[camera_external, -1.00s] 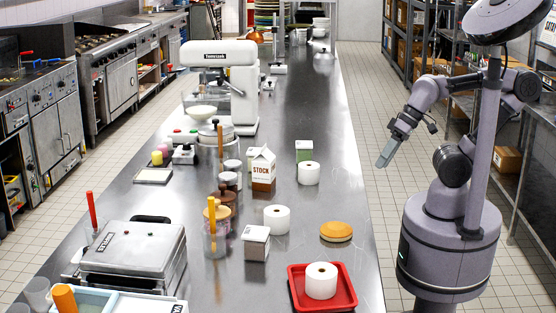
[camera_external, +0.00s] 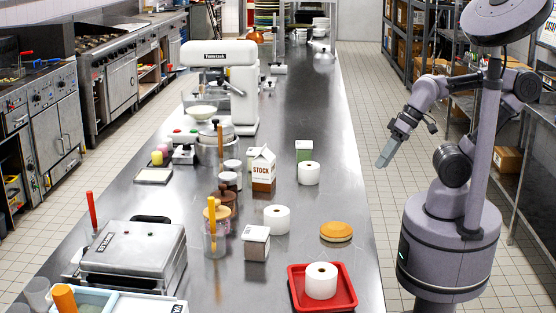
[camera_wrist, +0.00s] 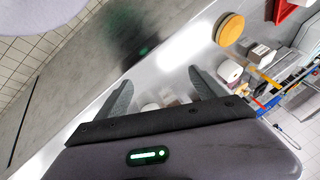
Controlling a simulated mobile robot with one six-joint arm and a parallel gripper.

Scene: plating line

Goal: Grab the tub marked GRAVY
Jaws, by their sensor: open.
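No GRAVY marking is legible in either view, so I cannot tell which tub bears it. A square tub with a white lid (camera_external: 256,243) stands on the steel counter, left of the orange disc. A carton marked STOCK (camera_external: 264,170) stands left of that roll. My gripper (camera_external: 385,160) hangs just right of the counter's right edge, apart from all the objects. In the wrist view my gripper (camera_wrist: 162,84) is open and empty, with its fingers spread wide.
White rolls (camera_external: 309,174) (camera_external: 276,219) stand on the counter. A red tray (camera_external: 346,302) holds another roll near the front. An orange disc (camera_external: 336,232) lies near the right edge. A press (camera_external: 135,252) and a mixer (camera_external: 243,85) stand left. The counter's right strip is mostly clear.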

